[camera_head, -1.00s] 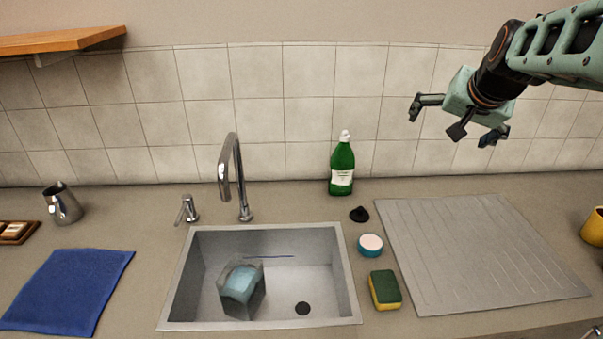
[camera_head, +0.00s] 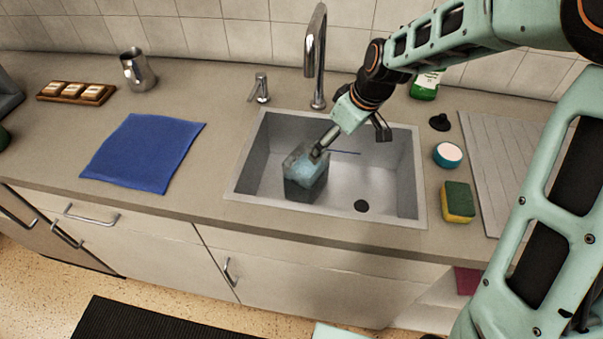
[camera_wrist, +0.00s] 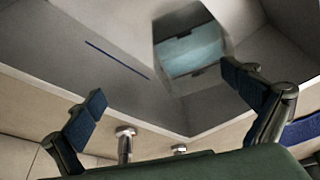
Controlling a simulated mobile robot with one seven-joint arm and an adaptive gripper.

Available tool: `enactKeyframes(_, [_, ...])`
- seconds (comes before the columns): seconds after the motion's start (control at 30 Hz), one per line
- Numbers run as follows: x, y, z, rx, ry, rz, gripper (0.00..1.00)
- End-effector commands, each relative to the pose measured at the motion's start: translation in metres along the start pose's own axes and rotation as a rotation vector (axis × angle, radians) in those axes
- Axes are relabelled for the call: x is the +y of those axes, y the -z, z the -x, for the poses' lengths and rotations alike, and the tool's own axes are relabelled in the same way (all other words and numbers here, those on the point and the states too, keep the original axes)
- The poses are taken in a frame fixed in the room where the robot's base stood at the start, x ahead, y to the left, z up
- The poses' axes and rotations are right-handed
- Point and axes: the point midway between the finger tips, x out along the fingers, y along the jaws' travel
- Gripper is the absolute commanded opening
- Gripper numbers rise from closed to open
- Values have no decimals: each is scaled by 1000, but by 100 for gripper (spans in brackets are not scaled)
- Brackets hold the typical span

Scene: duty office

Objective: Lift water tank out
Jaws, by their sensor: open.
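The water tank (camera_head: 305,185) is a clear, greyish box with pale blue inside. It stands in the left part of the steel sink (camera_head: 390,206). My gripper (camera_head: 350,143) is open and reaches down over the sink from the right. One finger overlaps the tank's upper right edge in the head view; contact cannot be told. In the wrist view the tank (camera_wrist: 190,45) lies beyond my spread fingertips (camera_wrist: 168,96), closer to the right finger. Nothing is between the fingers.
The tap (camera_head: 316,55) and soap pump (camera_head: 260,88) stand behind the sink. A blue cloth (camera_head: 145,153) lies on the counter to the left, with bare counter around it. A sponge (camera_head: 458,202), a round blue-and-white tub (camera_head: 447,155) and the ribbed drainer (camera_head: 490,150) are right of the sink.

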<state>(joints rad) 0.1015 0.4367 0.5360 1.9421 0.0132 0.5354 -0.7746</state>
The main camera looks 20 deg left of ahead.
Motion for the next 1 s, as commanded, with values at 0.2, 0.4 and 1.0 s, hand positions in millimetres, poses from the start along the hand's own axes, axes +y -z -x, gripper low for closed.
enactKeyframes(0.2, [-37,13,-19,33,79,132,100])
enactKeyframes(0.4, [-45,16,-42,37,93,152,100])
enactKeyframes(1.0, [-54,11,-115,36,91,148,100])
